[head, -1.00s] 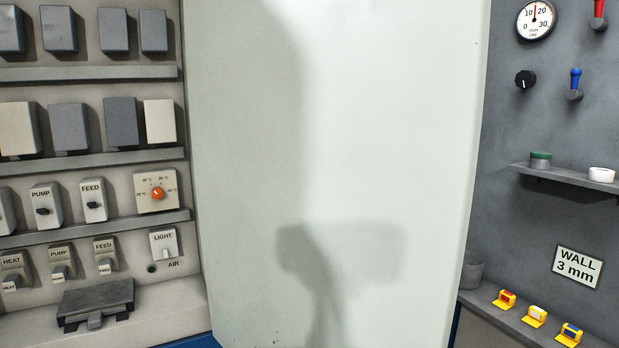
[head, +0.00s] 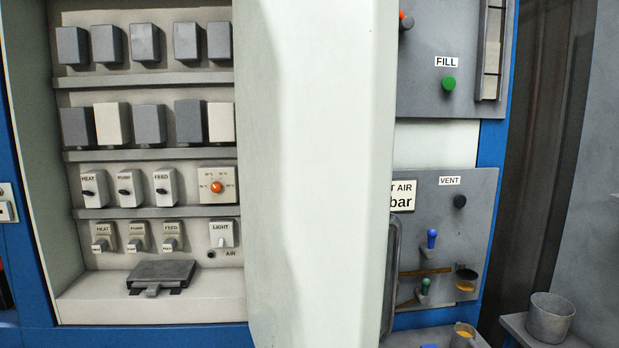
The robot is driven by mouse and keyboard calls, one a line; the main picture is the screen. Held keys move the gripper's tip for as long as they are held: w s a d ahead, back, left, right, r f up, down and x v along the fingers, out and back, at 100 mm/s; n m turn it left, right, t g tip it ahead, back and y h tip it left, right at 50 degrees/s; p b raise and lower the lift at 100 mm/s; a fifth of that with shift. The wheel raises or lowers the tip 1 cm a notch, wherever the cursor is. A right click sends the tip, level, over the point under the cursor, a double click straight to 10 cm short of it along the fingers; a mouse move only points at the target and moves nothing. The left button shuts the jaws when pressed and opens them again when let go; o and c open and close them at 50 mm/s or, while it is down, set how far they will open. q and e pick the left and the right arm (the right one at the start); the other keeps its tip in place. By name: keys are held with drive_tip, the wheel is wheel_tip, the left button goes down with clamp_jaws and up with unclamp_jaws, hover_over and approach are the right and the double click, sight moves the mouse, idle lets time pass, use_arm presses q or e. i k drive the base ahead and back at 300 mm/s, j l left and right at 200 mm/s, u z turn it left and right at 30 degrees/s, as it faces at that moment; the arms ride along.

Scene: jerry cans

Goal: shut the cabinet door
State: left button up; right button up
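The cabinet door (head: 318,170) is a tall pale panel in the middle of the head view. It stands open, swung out toward me, and its top and bottom run out of the frame. To its left the cabinet interior (head: 150,308) is exposed, with shelves of grey and cream boxes, switches and an orange dial. The door hides part of the cabinet's right side. Neither of my grippers is in view.
Right of the door is a grey panel (head: 478,215) with a VENT label, knobs and levers. A green button (head: 448,84) sits under a FILL label above it. A grey metal cup (head: 550,317) stands on a ledge at the lower right. Blue frame posts (head: 491,143) edge the machine.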

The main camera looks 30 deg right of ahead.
sight(316, 80)
drive_tip(key=i+l+u, duration=0.1)
drive_tip(key=l, duration=0.45)
drive_tip(key=i+l+u, duration=0.1)
drive_tip(key=l, duration=0.95)
drive_tip(key=i+u, duration=0.05)
drive_tip(key=i, duration=0.05)
